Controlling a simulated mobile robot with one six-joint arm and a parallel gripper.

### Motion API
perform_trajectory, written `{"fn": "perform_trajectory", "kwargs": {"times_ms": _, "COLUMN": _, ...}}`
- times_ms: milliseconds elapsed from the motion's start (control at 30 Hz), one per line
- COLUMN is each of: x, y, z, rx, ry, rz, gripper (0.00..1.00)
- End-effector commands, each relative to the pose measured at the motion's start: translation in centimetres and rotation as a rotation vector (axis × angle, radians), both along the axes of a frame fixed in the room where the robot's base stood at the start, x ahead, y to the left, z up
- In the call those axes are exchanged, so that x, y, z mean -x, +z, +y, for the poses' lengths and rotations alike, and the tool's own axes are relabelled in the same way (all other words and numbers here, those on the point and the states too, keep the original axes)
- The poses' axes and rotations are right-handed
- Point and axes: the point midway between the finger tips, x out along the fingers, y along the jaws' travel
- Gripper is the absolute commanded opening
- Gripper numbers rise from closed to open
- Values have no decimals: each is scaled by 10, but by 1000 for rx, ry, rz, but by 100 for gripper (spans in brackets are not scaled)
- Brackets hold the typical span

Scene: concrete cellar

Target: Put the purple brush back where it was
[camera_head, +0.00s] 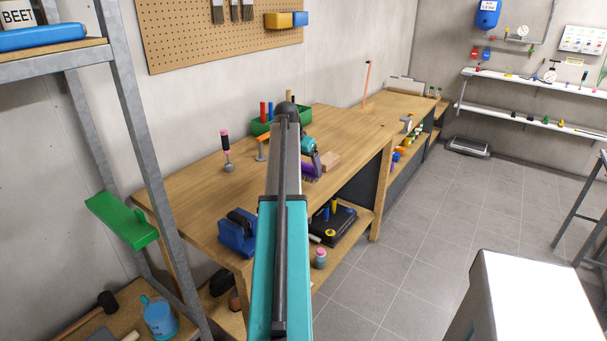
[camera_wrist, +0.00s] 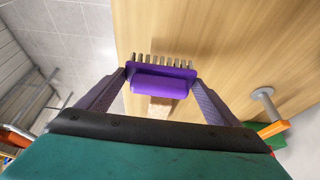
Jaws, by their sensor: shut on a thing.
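The purple brush (camera_wrist: 162,80) with pale bristles is between the two fingers of my gripper (camera_wrist: 161,78) in the wrist view, with a finger touching each end. In the head view the brush (camera_head: 311,171) shows just right of my arm, above the front part of the wooden workbench (camera_head: 195,190). My gripper (camera_head: 314,162) is shut on it. I cannot tell from these frames whether the brush touches the bench top.
A wooden block (camera_head: 330,160) lies close beside the brush. A green bin (camera_head: 268,125), an orange-topped stand (camera_head: 262,148) and a blue vise-like object (camera_head: 237,232) are on the bench. A pegboard (camera_head: 200,40) with hanging brushes is on the wall.

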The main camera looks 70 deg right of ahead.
Motion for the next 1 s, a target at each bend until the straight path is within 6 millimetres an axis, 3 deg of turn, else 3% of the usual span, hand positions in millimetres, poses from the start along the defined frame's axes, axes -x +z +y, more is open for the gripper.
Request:
{"fn": "perform_trajectory", "kwargs": {"times_ms": 367, "x": 0, "y": 0, "z": -1, "rx": 0, "ry": 0, "rz": 0, "gripper": 61}}
{"fn": "perform_trajectory", "kwargs": {"times_ms": 633, "x": -3, "y": -1, "z": -16, "rx": -1, "ry": 0, "rz": 1, "gripper": 61}}
{"fn": "perform_trajectory", "kwargs": {"times_ms": 1000, "x": -2, "y": -33, "z": -12, "rx": 0, "ry": 0, "rz": 0, "gripper": 61}}
